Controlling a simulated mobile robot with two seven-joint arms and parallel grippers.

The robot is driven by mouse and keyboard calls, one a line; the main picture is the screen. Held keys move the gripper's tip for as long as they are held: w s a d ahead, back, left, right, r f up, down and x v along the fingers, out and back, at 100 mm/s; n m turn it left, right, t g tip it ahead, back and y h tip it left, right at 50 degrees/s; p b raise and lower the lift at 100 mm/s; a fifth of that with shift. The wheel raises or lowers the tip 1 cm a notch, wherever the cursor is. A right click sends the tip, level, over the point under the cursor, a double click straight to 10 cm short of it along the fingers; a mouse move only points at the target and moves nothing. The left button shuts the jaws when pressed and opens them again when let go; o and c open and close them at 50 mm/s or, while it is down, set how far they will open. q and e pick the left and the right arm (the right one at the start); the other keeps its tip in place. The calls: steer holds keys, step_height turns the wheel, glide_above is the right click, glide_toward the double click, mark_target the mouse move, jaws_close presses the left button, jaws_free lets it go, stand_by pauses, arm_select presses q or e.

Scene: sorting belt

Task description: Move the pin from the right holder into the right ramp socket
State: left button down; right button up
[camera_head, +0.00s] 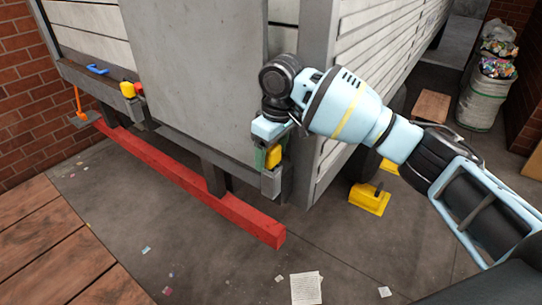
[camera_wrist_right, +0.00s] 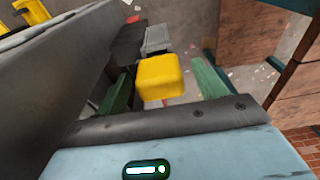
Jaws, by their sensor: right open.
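The pin shows as a yellow block-shaped head (camera_head: 274,157) at the lower right corner of the trailer's rear. It also shows in the right wrist view (camera_wrist_right: 160,77). My right gripper (camera_head: 266,156) is open around it, with one green finger on each side in the wrist view; a gap shows beside the right finger. The pin's shaft is hidden. A grey bracket (camera_head: 271,184), seemingly the right holder, is just below the pin head. I cannot make out the right ramp socket for certain. My left gripper is not in view.
A grey ramp panel (camera_head: 205,70) stands upright beside my right gripper. A red beam (camera_head: 190,185) runs below it. Another yellow block (camera_head: 127,89) sits at the left corner. A yellow wheel chock (camera_head: 369,198) lies on the open floor at right.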

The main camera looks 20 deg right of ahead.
steer(key=r, duration=0.5)
steer(key=shift+s+d+r, duration=0.2)
steer(key=shift+s+r, duration=0.1)
steer(key=shift+r, duration=0.1)
